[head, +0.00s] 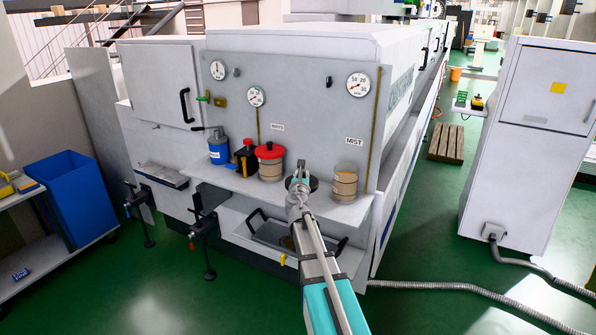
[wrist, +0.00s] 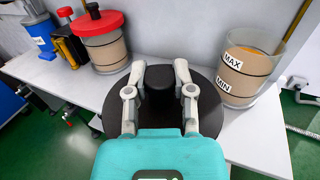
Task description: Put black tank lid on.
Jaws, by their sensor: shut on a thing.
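The black tank lid (wrist: 207,105) is a round dark disc with a raised knob (wrist: 160,78). My gripper (wrist: 160,80) is shut on the knob, one finger on each side. In the head view my gripper (head: 301,172) and the lid (head: 312,184) are over the shelf between two tanks. I cannot tell whether the lid touches the shelf. The open tank (wrist: 246,72) to the right holds orange-brown liquid and has MAX and MIN labels. It also shows in the head view (head: 344,184), below the MIST label. My gripper hides the lid's near edge.
A tank with a red lid (head: 270,162) stands left of my gripper, with a black and yellow canister (head: 245,158) and a blue container (head: 217,149) beyond it. The white shelf (head: 225,179) runs along the machine's upright panel (head: 310,110). A grey hose (head: 450,291) lies on the floor at right.

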